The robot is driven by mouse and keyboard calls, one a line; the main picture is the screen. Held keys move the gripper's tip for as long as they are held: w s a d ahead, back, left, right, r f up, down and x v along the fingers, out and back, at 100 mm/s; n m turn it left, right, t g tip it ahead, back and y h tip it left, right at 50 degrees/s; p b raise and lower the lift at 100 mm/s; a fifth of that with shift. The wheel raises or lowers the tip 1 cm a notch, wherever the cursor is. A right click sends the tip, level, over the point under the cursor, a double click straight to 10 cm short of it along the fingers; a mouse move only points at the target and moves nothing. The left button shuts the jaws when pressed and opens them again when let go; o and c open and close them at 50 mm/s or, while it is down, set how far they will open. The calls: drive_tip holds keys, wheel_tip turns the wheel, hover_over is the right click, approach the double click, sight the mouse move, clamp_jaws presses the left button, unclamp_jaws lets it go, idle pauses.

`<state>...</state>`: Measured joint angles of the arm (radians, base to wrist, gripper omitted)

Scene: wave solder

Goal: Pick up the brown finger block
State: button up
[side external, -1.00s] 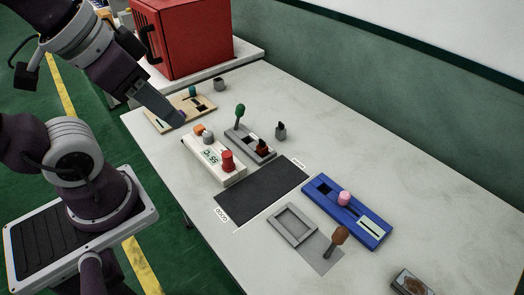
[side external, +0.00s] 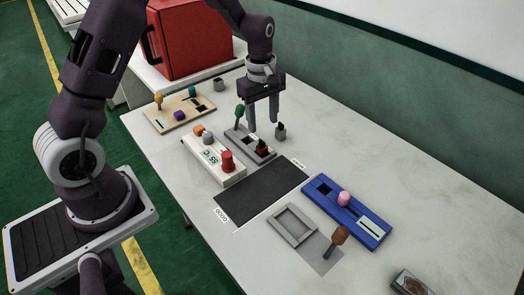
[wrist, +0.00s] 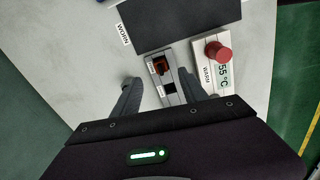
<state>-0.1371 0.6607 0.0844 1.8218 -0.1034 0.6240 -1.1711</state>
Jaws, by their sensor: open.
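My gripper (side external: 262,122) is open and empty above the grey two-slot holder (side external: 238,139). It also shows in the wrist view (wrist: 158,80), with a finger on either side of the holder (wrist: 172,84). A green-knobbed piece (side external: 239,111) stands at the holder's far end. A brown-headed upright piece (side external: 340,236) stands on a grey patch, well away from my gripper. I cannot tell which brown piece is the finger block.
A white unit with a red knob (side external: 227,159) stands close beside the holder. A small grey cup-like piece (side external: 280,133) is on the other side. A black mat (side external: 262,192), an empty grey tray (side external: 292,225) and a blue holder (side external: 374,234) lie nearer.

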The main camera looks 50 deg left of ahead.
sight(262, 146)
drive_tip(key=shift+n, duration=0.7)
drive_tip(key=f, duration=0.7)
drive_tip(key=a+f, duration=0.1)
drive_tip(key=f, duration=0.3)
drive_tip(key=shift+w+a, duration=0.1)
drive_tip(key=shift+w, duration=0.25)
drive_tip(key=shift+r, duration=0.1)
drive_tip(key=shift+c, duration=0.4)
clamp_jaws()
